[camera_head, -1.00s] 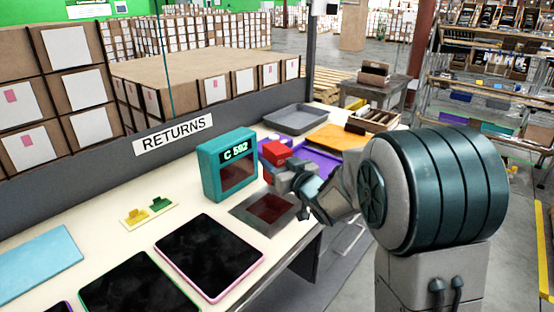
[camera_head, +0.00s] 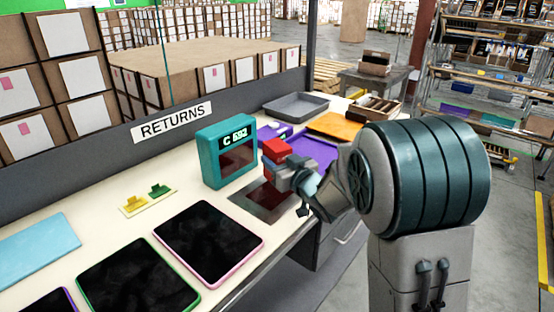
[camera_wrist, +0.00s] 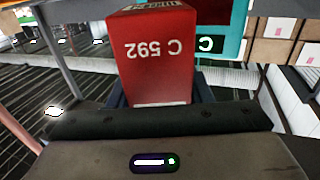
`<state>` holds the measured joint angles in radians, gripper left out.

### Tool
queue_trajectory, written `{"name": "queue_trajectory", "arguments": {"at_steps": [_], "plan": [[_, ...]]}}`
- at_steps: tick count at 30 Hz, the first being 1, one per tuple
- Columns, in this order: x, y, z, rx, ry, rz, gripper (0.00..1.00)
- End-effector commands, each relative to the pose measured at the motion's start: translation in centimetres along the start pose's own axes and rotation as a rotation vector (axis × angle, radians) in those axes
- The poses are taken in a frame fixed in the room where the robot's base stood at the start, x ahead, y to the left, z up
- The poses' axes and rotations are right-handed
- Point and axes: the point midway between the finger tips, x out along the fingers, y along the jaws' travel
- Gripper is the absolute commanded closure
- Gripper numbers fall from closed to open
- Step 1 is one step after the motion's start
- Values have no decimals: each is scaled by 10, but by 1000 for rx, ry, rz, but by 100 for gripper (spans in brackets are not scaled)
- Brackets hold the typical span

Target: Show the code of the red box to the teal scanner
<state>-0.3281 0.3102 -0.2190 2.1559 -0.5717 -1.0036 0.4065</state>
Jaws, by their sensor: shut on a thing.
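The red box (camera_head: 275,149) is in my gripper (camera_head: 283,170), just right of the teal scanner and above the dark glass plate. In the wrist view the red box (camera_wrist: 157,62) shows white lettering "C 592" upside down, and a dark printed label on its far end. My gripper (camera_wrist: 158,98) is shut on it. The teal scanner (camera_head: 205,160) stands on the counter with a "C 592" display and a dark red window. Part of the scanner (camera_wrist: 232,45) shows behind the box in the wrist view. I cannot tell whether the code faces the window.
A dark plate with a reddish window (camera_head: 262,203) lies in front of the scanner. Black tablets (camera_head: 208,240) lie at the front. A yellow-green piece (camera_head: 148,198), a purple tray (camera_head: 318,150), an orange board (camera_head: 340,127) and a grey tray (camera_head: 296,106) are on the counter.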

Motion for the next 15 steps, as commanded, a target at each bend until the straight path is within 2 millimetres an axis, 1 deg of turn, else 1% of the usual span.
{"name": "queue_trajectory", "arguments": {"at_steps": [11, 15], "plan": [[0, 0, -2, 0, 1, 0, 81], [0, 0, -11, 0, 2, 0, 81]]}}
